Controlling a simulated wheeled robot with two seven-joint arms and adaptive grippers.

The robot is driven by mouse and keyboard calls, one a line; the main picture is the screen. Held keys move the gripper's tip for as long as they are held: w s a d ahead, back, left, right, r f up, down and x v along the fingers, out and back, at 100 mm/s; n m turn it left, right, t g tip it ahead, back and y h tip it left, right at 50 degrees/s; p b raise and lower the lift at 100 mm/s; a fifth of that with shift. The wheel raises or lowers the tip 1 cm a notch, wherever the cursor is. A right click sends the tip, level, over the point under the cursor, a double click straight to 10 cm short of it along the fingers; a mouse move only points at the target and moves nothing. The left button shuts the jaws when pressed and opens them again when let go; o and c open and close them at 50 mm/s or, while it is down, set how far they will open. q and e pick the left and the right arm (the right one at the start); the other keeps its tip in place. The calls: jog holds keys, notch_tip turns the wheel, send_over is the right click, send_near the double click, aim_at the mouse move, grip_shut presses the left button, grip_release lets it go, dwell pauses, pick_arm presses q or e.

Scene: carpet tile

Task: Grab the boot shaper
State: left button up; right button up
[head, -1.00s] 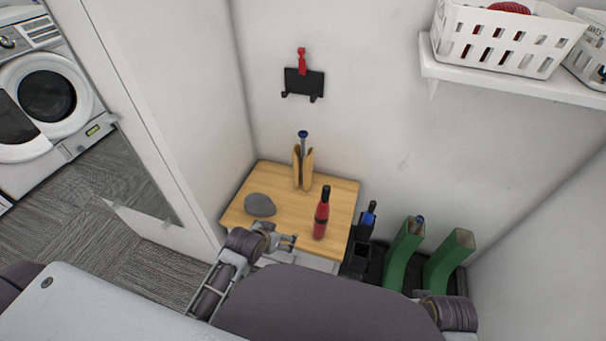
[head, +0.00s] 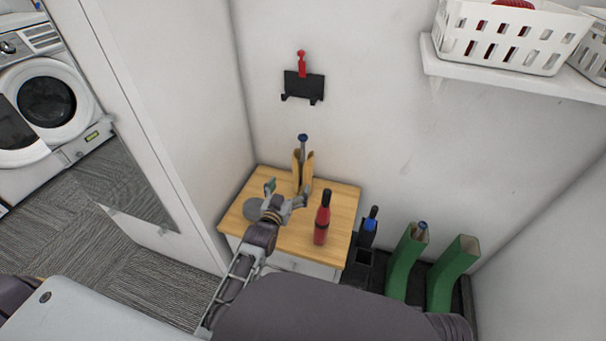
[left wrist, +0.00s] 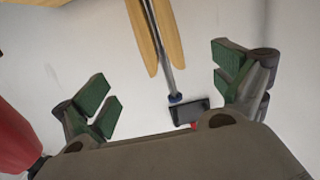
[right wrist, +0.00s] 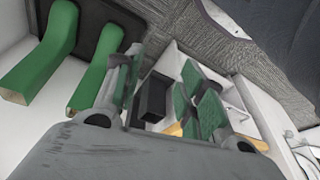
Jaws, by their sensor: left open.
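The boot shaper (head: 302,165) stands upright near the back of the wooden tabletop. It has two light wooden halves and a metal rod topped by a blue knob. My left gripper (head: 287,195) is open and empty over the tabletop, just in front of the shaper's lower part. In the left wrist view the shaper's rod and blue knob (left wrist: 175,98) show beyond and between the open fingers (left wrist: 168,85), not touching them. My right gripper (right wrist: 163,88) shows only in its own wrist view, open and empty, away from the shaper.
A red bottle (head: 323,217) stands right of the left gripper. A grey stone-like object (head: 256,208) is partly hidden behind that gripper. Green boot-shaped tubes (head: 452,272) and a black holder (head: 361,262) stand right of the small cabinet. A wall rack (head: 303,86) hangs above.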

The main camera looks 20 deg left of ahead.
aim_at(300, 166)
pick_arm(q)
jog(key=shift+w+r+t, duration=0.3)
pick_arm(e)
jog(key=shift+a+f, duration=0.15)
pick_arm(q)
jog(key=shift+w, duration=0.15)
jog(key=w+b, duration=0.1)
jog(key=w, duration=0.4)
jog(key=shift+w+d+f+b, duration=0.1)
jog(key=shift+w+f+b, duration=0.1)
jog(key=shift+w+b, duration=0.2)
jog(key=shift+w, duration=0.9)
jog(key=shift+w+b, duration=0.3)
jog(key=shift+b, duration=0.05)
pick_arm(e)
jog(key=shift+s+a+r+t+y, duration=0.15)
jog(key=shift+r, duration=0.5)
jog(key=shift+s+a+r+t+y, duration=0.1)
jog(key=shift+r+t+y, duration=0.05)
jog(key=shift+r, duration=0.45)
pick_arm(q)
jog(key=shift+w, duration=0.15)
pick_arm(e)
jog(key=shift+w+a, duration=0.1)
jog(key=shift+w, duration=0.05)
